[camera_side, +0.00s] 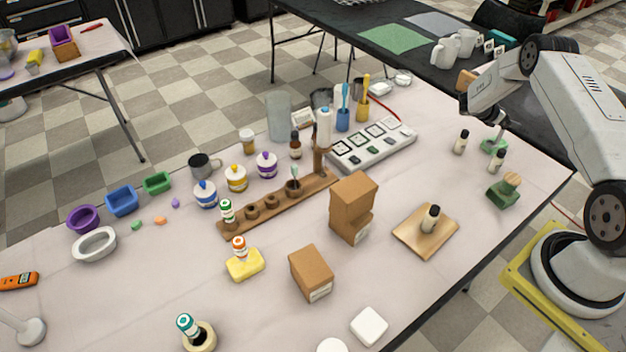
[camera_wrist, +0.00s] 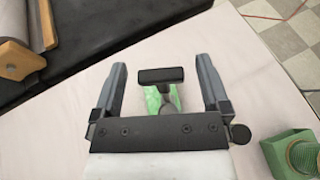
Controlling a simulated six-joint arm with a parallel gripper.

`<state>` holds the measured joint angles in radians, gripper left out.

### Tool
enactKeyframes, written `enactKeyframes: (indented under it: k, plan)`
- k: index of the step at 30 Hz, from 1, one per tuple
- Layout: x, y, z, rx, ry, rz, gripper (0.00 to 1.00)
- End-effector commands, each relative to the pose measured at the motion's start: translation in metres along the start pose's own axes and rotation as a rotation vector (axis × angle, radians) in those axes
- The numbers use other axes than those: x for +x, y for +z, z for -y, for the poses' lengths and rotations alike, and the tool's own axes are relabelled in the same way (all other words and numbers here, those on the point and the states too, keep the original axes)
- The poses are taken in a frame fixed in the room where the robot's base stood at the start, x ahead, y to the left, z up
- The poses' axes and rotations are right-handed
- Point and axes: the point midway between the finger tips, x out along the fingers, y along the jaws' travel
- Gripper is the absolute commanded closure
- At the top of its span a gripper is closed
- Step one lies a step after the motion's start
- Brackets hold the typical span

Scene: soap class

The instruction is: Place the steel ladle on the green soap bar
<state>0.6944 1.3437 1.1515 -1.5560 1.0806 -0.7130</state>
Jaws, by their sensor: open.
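My gripper (camera_wrist: 161,68) is open, with one finger on each side of a dark crossbar (camera_wrist: 160,75) on a grey stem. This may be the steel ladle's handle end, but its bowl is not clear. A bright green piece (camera_wrist: 153,100), likely the green soap bar, shows directly below it. I cannot tell whether the stem rests on the green or stands above it.
A green holder (camera_side: 503,194) with a round piece sits nearer the table's right edge and also shows in the wrist view (camera_wrist: 290,155). A bottle on a wooden board (camera_side: 408,228) and stacked cardboard boxes (camera_side: 351,205) stand left.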

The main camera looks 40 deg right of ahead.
Motion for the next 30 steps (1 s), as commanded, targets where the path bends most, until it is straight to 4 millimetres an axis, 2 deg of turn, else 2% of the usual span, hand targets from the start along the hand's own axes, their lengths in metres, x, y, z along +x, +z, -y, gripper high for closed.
enactKeyframes:
  k: [8, 24, 30]
  plan:
    - [-0.022, 0.001, -0.001, -0.001, 0.003, 0.000, 0.04]
    - [-0.104, 0.001, -0.001, -0.001, 0.002, 0.001, 0.04]
    - [-0.118, 0.001, -0.001, 0.000, 0.001, 0.001, 0.04]
